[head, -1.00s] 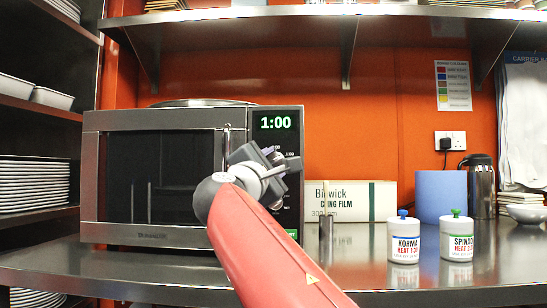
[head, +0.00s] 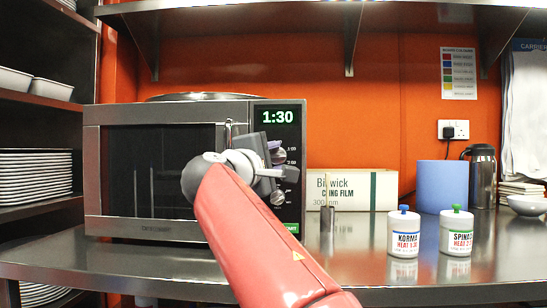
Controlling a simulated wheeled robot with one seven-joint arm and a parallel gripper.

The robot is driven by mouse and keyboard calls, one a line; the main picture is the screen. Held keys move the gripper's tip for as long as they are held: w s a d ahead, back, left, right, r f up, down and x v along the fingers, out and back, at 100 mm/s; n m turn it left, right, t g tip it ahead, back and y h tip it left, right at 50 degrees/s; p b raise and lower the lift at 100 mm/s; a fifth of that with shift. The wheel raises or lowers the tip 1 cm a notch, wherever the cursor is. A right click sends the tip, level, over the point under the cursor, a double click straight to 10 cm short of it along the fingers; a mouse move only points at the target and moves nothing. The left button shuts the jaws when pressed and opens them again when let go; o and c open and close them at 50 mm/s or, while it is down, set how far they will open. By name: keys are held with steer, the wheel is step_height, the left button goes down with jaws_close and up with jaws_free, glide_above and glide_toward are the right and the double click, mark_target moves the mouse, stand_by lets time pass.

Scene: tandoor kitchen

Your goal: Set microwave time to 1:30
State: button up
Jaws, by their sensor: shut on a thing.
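The microwave (head: 158,120) stands on the steel counter at the left, its door closed. Its display (head: 278,117) reads 1:30 in green digits. My gripper (head: 274,158) is at the control panel, shut on the upper timer knob (head: 279,156), which is mostly hidden by the gripper and wrist. A lower knob (head: 278,197) shows just beneath the gripper.
A cling film box (head: 352,190), a blue roll (head: 442,187) and a steel flask (head: 482,177) stand at the back right. A KORMA jar (head: 404,233) and a SPINACH jar (head: 457,233) stand in front. Stacked plates (head: 35,176) fill the left shelf.

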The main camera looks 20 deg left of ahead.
steer(key=o, duration=1)
steer(key=b+v, duration=0.2)
steer(key=v, duration=0.5)
steer(key=shift+s, duration=0.4)
steer(key=shift+f, duration=0.1)
